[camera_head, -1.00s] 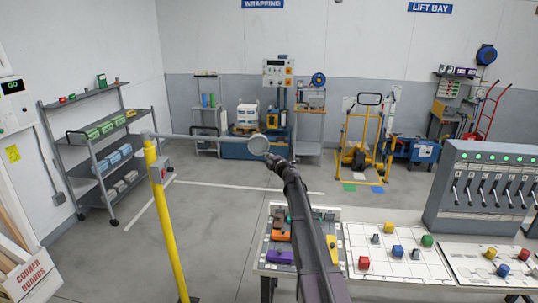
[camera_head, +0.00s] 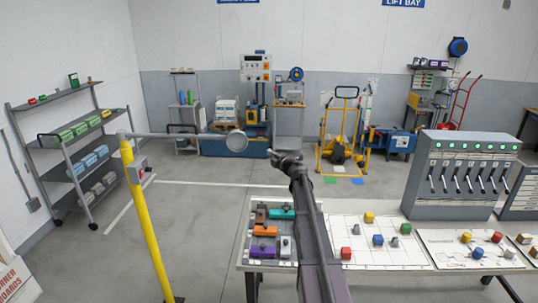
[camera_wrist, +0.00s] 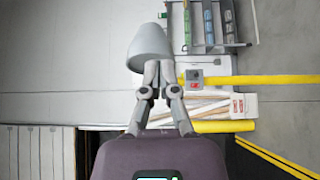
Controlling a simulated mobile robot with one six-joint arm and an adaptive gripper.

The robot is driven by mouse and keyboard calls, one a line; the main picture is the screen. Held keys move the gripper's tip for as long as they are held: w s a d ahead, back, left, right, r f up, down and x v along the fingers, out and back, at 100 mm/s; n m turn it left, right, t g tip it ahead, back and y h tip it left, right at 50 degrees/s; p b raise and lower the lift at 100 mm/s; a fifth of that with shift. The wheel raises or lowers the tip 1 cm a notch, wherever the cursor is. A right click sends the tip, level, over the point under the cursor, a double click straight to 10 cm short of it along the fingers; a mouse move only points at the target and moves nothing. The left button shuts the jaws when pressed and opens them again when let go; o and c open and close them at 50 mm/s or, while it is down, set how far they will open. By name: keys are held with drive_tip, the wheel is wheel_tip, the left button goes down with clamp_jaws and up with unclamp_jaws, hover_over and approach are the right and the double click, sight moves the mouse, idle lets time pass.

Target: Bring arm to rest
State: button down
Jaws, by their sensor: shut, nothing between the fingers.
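My arm (camera_head: 312,235) reaches up and forward from the bottom of the head view, over the left part of the workbench. My gripper (camera_head: 272,154) is at its far end, in the air. In the wrist view my gripper (camera_wrist: 158,68) has its fingers together and holds nothing. A grey rounded shape (camera_wrist: 150,45) appears just beyond the fingertips; it looks like the round end (camera_head: 236,141) of the barrier arm. In the head view that round end is left of my gripper, with a visible gap in the picture.
A yellow post (camera_head: 148,220) carries the barrier arm (camera_head: 180,136) at left. The workbench (camera_head: 345,262) holds coloured blocks and tools. A lever panel (camera_head: 460,165) stands at right. A shelf rack (camera_head: 75,150) is far left. Open floor (camera_head: 205,215) lies between post and bench.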

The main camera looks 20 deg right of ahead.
idle(0.4)
drive_tip(key=s+a+f+m+g+h+b, duration=0.4)
drive_tip(key=s+a+f+m+g+b, duration=0.15)
drive_tip(key=s+f+m, duration=0.45)
drive_tip(key=s+a+f+m+g+h+b, duration=0.45)
drive_tip(key=s+a+f+m, duration=0.25)
drive_tip(key=s+f+m, duration=0.3)
drive_tip(key=s+a+f+g+y+b, duration=0.2)
drive_tip(key=s+a+f+g+y, duration=0.1)
drive_tip(key=s+a+f, duration=0.3)
drive_tip(key=s+a+f+g+y+b, duration=0.2)
drive_tip(key=s+a+f, duration=0.5)
drive_tip(key=s+a, duration=0.4)
drive_tip(key=s+g+y, duration=0.1)
drive_tip(key=s+g, duration=0.1)
drive_tip(key=s, duration=0.2)
drive_tip(key=shift+s+a+f+g, duration=0.15)
drive_tip(key=shift+s+a+g, duration=0.15)
drive_tip(key=shift+g, duration=0.1)
